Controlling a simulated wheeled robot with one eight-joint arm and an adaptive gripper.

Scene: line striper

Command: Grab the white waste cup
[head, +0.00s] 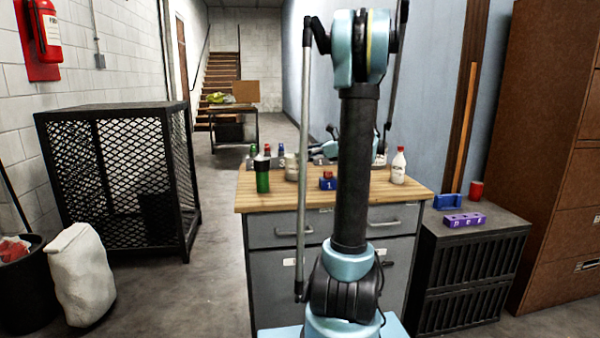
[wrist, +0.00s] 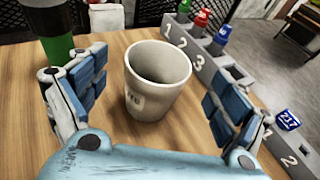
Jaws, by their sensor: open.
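The white waste cup (wrist: 150,104) stands upright on the wooden tabletop in the wrist view, its mouth open towards the camera and dark lettering partly visible on its side. My gripper (wrist: 155,82) is open, with one blue-padded finger on each side of the cup. Gaps show between both fingers and the cup, and nothing is held. In the head view a small pale cup-like shape (head: 291,167) stands on the table to the left of my arm; my gripper is mostly hidden there.
A green bottle (wrist: 53,35) stands close beyond the left finger. A grey numbered rack (wrist: 192,52) with several coloured bottles runs behind and right of the cup. A white bottle (head: 398,166) stands at the table's right.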

